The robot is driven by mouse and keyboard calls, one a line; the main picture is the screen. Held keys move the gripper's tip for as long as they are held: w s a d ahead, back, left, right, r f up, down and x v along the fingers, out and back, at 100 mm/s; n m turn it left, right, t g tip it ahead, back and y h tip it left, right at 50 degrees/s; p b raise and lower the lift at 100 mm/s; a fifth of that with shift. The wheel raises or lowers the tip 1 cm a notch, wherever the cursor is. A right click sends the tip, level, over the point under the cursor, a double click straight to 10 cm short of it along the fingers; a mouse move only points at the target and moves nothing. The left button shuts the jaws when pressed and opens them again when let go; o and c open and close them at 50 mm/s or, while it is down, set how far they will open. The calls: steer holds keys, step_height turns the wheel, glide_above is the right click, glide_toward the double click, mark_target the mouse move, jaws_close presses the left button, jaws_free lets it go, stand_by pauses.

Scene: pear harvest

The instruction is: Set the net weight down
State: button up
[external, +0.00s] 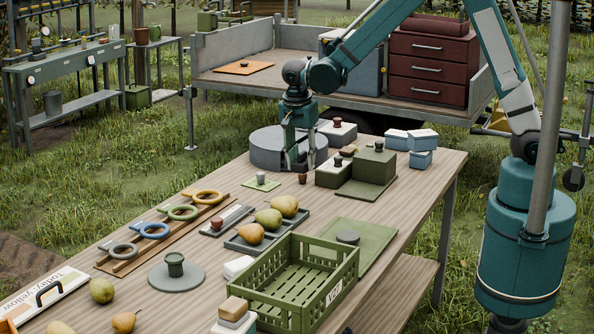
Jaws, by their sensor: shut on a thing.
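My gripper (298,163) points down over the far part of the wooden table, in front of the round grey disc. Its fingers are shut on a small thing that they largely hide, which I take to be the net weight. A small dark brown piece (302,178) shows just below the fingertips. I cannot tell whether it is part of the held thing, or whether it touches the table. A small grey weight (261,178) stands on a green pad (254,185) to the left of my gripper.
Green blocks (375,164) stand close to the right of my gripper. The round grey disc (265,150) is behind it. A tray of pears (236,244), a green crate (288,313), a rack with coloured rings (130,265) and a dark green mat (375,236) are nearer the camera.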

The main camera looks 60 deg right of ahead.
steer(key=b, duration=0.1)
glide_above(303, 199)
steer(key=shift+a+f, duration=0.15)
steer(key=shift+f, duration=1.4)
steer(key=shift+a+f, duration=0.15)
steer(key=shift+f, duration=1.4)
steer(key=shift+f, duration=0.1)
steer(key=shift+f+b, duration=0.3)
steer(key=shift+f, duration=1.5)
steer(key=shift+f, duration=0.15)
steer(key=o, duration=1)
steer(key=shift+o, duration=0.3)
steer(key=r, duration=0.4)
steer(key=a+r+p, duration=0.1)
steer(key=r, duration=0.7)
steer(key=shift+a+r+p, duration=0.1)
steer(key=shift+a+p, duration=0.25)
steer(key=shift+a, duration=0.05)
